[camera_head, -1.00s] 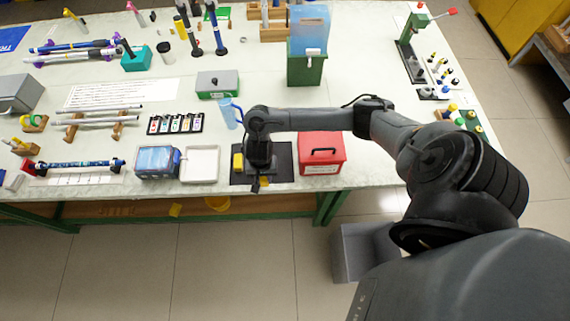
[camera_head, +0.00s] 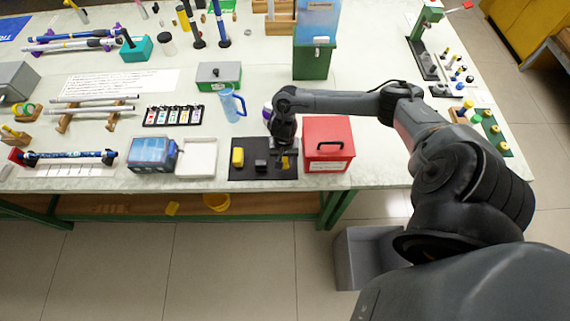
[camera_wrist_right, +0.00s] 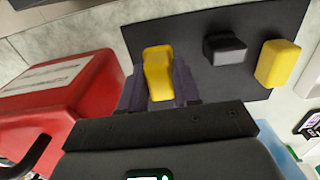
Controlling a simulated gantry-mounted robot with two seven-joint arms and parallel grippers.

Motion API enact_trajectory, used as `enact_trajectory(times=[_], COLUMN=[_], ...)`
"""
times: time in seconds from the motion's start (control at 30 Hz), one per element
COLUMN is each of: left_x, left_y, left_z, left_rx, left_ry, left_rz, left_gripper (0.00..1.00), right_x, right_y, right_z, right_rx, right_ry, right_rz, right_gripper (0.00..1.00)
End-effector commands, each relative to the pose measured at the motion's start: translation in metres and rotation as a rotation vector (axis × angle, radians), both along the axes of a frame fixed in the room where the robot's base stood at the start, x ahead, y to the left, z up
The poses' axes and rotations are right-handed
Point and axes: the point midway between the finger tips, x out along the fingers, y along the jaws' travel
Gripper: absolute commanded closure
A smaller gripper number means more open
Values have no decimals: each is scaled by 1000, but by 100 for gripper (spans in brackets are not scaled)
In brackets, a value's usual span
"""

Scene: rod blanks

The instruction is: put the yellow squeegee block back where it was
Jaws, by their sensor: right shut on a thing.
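My right gripper (camera_head: 284,158) is at the right end of a black mat (camera_head: 246,174) near the table's front edge. It is shut on the yellow squeegee block (camera_head: 285,163). In the right wrist view the yellow squeegee block (camera_wrist_right: 158,70) sits between the two dark fingers, over the mat. I cannot tell whether it touches the mat. A dark block (camera_head: 261,164) stands mid-mat, and a plain yellow block (camera_head: 237,157) stands at the mat's left end. Both also show in the right wrist view, the dark block (camera_wrist_right: 225,49) nearer the gripper. My left gripper is not in view.
A red box (camera_head: 328,152) with a black handle stands close to the right of the mat. A white tray (camera_head: 197,158) is to its left. A blue jug (camera_head: 232,105) and a purple-and-white item (camera_head: 267,111) are behind. The table's front edge is just below the mat.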

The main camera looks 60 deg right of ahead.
Motion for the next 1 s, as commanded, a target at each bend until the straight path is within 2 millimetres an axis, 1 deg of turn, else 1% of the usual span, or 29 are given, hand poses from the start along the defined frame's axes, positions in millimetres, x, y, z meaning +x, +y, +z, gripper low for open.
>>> enact_trajectory(times=[0.1,0.27,0.5,0.57,0.97,1.0], left_x=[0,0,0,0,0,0], left_y=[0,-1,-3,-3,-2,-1], left_z=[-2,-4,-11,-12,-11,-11], left_rx=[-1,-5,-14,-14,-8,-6], left_ry=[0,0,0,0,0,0], left_rz=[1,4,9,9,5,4], left_gripper=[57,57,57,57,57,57], right_x=[1,1,1,1,1,1], right_y=[-7,-8,-8,-8,-8,-8], right_z=[-4,-10,-39,-43,-47,-47], right_rx=[-1,0,0,-1,-1,0], right_ry=[0,-1,0,0,0,-1], right_rz=[0,-1,-1,0,0,0], right_gripper=[97,97,97,97,97,65])
